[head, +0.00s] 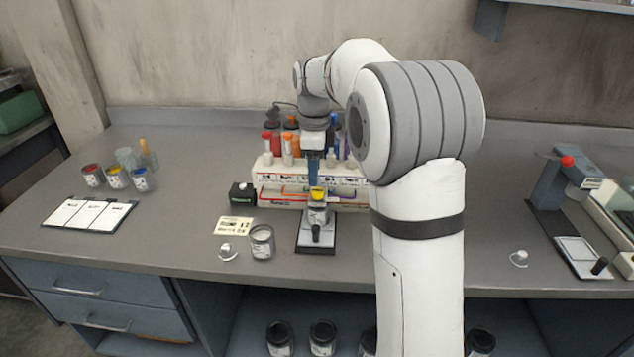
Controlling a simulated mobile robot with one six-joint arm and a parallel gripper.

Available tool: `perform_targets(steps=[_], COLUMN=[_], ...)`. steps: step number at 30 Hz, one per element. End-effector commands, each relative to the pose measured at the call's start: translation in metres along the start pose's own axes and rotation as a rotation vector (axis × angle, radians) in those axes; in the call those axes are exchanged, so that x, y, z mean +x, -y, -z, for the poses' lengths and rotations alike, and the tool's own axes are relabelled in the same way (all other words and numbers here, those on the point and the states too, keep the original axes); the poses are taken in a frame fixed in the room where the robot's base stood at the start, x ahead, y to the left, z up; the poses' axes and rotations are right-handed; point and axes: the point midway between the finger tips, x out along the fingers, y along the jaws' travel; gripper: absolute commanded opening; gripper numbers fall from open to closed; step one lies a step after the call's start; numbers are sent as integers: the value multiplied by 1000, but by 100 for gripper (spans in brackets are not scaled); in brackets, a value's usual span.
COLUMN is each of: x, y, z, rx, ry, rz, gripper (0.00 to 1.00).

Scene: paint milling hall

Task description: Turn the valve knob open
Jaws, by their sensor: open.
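A small valve fitting (317,214) stands on a dark base plate (317,249) at the middle of the bench. A yellow knob (318,194) tops it, and a dark part sticks out toward the front. My gripper (314,181) points down from above, its open fingers just over or at the yellow knob. I cannot tell whether they touch it or straddle it. My arm comes in from the right and hides the bench behind it.
A white rack (275,178) with coloured bottles stands behind the valve. A black box (242,194), a jar (262,242) and a yellow card (233,226) lie left. Paint pots (117,178) stand farther left. A press-like device (562,185) stands right. The front bench left of the valve has free room.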

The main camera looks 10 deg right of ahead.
Motion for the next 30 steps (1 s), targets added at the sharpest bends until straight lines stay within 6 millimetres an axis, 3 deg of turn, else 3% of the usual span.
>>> perform_targets(steps=[3, 9, 21, 30], x=[23, 48, 56, 56], y=[1, 3, 4, 4], z=[6, 11, 14, 14], rx=[10, 19, 24, 24], ry=[-1, -1, 0, 0], rz=[-4, -1, 0, 0], gripper=[48, 48, 48, 23])
